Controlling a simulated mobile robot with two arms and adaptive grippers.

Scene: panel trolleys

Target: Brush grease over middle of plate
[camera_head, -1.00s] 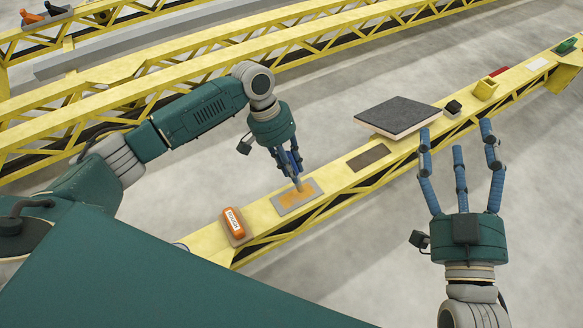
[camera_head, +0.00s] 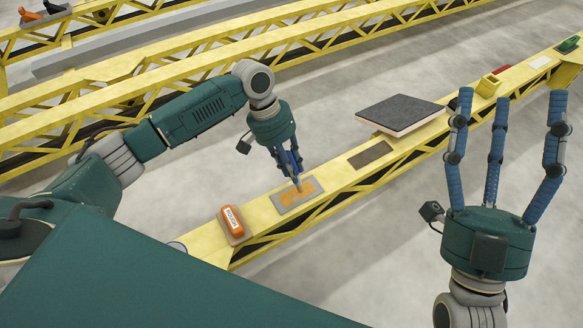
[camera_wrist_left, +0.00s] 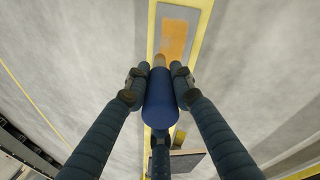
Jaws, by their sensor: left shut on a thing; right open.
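A grey plate (camera_head: 283,204) lies on the yellow beam, with an orange-brown grease patch (camera_head: 306,191) over its middle. The plate (camera_wrist_left: 200,20) and the grease (camera_wrist_left: 174,39) also show in the left wrist view. My left gripper (camera_head: 292,165) is shut on a brush with a blue handle (camera_wrist_left: 161,98). The brush's tan tip (camera_wrist_left: 159,61) points down at the grease; I cannot tell whether it touches. My right gripper (camera_head: 507,125) is open and empty, fingers spread upward, at the right of the head view.
An orange tool (camera_head: 232,217) sits on the yellow beam (camera_head: 334,177) left of the plate. A dark plate (camera_head: 370,154) and a thick dark-topped panel (camera_head: 402,112) are to its right. A yellow box (camera_head: 488,85) stands further along. Other yellow trusses (camera_head: 200,60) run behind.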

